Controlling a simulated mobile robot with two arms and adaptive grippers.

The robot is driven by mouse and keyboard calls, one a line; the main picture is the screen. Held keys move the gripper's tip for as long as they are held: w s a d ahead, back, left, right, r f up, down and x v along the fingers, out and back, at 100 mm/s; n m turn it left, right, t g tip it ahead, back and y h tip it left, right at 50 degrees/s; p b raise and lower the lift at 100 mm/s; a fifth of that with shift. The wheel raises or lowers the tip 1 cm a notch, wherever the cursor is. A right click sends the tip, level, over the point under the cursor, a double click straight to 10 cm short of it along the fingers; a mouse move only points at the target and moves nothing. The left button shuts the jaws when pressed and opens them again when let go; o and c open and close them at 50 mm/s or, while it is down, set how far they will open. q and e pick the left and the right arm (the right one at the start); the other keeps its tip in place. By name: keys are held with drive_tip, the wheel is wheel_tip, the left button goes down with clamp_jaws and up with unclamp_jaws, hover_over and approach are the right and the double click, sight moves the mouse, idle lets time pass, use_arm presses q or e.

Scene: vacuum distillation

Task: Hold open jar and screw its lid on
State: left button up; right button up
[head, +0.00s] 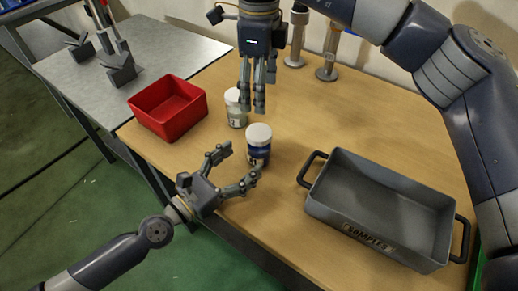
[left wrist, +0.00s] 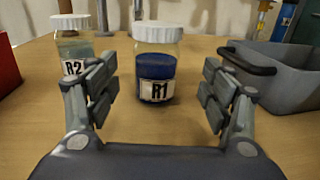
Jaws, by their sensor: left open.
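Jar R1 (head: 259,154), with blue contents, stands upright on the table and carries a white lid (head: 259,133); it also shows in the left wrist view (left wrist: 157,90). Jar R2 (head: 236,115), with pale contents and a white lid, stands behind it to the left and also shows in the left wrist view (left wrist: 74,45). My left gripper (head: 238,164) is open and empty, low in front of jar R1, its fingers pointing at it. My right gripper (head: 257,106) hangs fingers down above and behind the jars; its finger gap is unclear, and I see nothing in it.
A grey tray (head: 331,205) marked SAMPLES stands at the right. An empty red bin (head: 158,134) stands at the table's left edge. Metal stands (head: 328,68) are at the back. Bare wooden table (head: 330,120) lies between jar R1 and the stands.

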use_arm(q)
drive_tip(key=v, duration=0.4)
drive_tip(key=shift+w+a+f, duration=0.1)
drive_tip(key=shift+a+f, duration=0.15)
drive_tip(key=shift+s+a+r, duration=0.1)
drive_tip(key=shift+s+a, duration=0.2)
drive_tip(key=shift+s, duration=0.1)
